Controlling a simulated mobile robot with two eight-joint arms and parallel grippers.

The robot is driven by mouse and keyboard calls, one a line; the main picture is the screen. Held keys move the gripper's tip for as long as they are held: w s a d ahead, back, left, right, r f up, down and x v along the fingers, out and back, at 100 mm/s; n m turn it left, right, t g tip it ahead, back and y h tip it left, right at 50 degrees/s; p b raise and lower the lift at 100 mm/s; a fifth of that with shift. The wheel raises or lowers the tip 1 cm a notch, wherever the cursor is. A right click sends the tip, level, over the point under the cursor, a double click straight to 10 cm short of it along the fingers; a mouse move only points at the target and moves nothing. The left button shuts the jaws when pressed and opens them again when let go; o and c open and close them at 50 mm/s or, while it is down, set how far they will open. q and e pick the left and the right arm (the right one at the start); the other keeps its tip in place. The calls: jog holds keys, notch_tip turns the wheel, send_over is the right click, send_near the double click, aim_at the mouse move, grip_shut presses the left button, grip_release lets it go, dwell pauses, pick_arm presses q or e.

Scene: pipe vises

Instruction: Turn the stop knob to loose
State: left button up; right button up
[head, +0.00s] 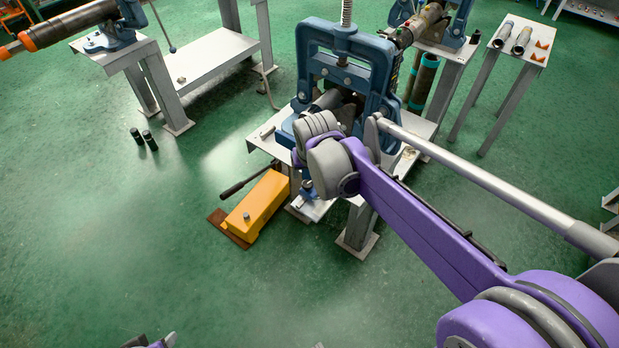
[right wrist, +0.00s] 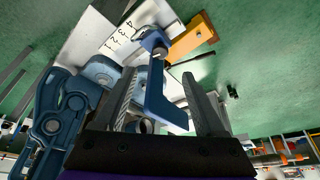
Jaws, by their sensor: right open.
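In the right wrist view, my right gripper (right wrist: 159,82) is open, with one finger on each side of a blue L-shaped bracket (right wrist: 157,95). A small round grey knob (right wrist: 160,53), which looks like the stop knob, sits at the bracket's far end, near or just beyond the fingertips. I cannot tell whether the fingers touch the bracket or the knob. In the head view, my right wrist hides the fingers and the knob, in front of the blue pipe vise (head: 345,45).
A white plate with printed numbers (right wrist: 112,42) lies beside the bracket. A yellow-orange box (head: 258,205) with a dark lever stands on the floor left of the vise stand. A table with pipes (head: 508,40) stands at the back right.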

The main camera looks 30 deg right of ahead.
aim_at(307, 184)
jog(key=w+f+m, duration=0.1)
jog(key=f, duration=0.2)
jog(key=w+d+f+m+b, duration=0.1)
jog(key=f, duration=0.2)
jog(key=w+f+h+b, duration=0.1)
jog(key=w+f, duration=0.1)
jog(key=f, duration=0.2)
jog(key=shift+d+m, duration=0.2)
jog(key=shift+m, duration=0.2)
grip_shut()
